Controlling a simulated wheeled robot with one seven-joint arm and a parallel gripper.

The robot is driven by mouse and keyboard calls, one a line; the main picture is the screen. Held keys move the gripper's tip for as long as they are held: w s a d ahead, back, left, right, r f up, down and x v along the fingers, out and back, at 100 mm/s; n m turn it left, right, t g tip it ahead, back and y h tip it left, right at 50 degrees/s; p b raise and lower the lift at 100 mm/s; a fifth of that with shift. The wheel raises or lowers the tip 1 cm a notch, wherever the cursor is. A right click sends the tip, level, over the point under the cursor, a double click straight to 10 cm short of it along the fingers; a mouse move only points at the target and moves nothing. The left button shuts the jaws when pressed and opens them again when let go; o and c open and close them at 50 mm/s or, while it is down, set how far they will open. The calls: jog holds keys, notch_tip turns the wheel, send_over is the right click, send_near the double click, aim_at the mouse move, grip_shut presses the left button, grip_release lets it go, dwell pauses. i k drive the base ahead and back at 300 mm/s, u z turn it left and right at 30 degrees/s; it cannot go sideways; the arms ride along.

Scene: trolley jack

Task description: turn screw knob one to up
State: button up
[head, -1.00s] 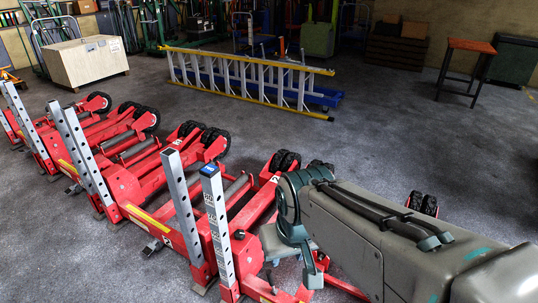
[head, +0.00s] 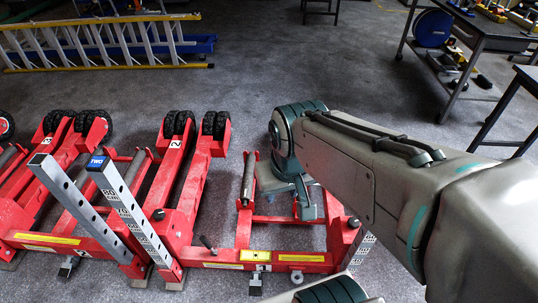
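A red trolley jack (head: 225,262) stands in front of me in the head view, partly hidden by my arm. A small black round knob (head: 354,222) sits at its right end, beside a grey post (head: 357,250) mostly behind my arm. Another black knob (head: 158,214) is by the left posts, near the post marked "TWO" (head: 128,210). I cannot read which knob is number one. My arm reaches in from the right and bends down over the jack. Its end, with my gripper (head: 306,204), is small and partly hidden; its fingers are unclear and nothing shows held.
More red jacks (head: 45,190) with black wheels stand close on the left. A yellow-edged ladder (head: 95,42) lies at the back left. A workbench (head: 490,42) with tools and a blue reel is at the right. The floor behind the jack is clear.

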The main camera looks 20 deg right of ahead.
aim_at(353, 223)
jog(key=z, duration=0.15)
jog(key=k, duration=1)
jog(key=z, duration=1.2)
jog(key=i, duration=1.3)
jog(key=u, duration=0.3)
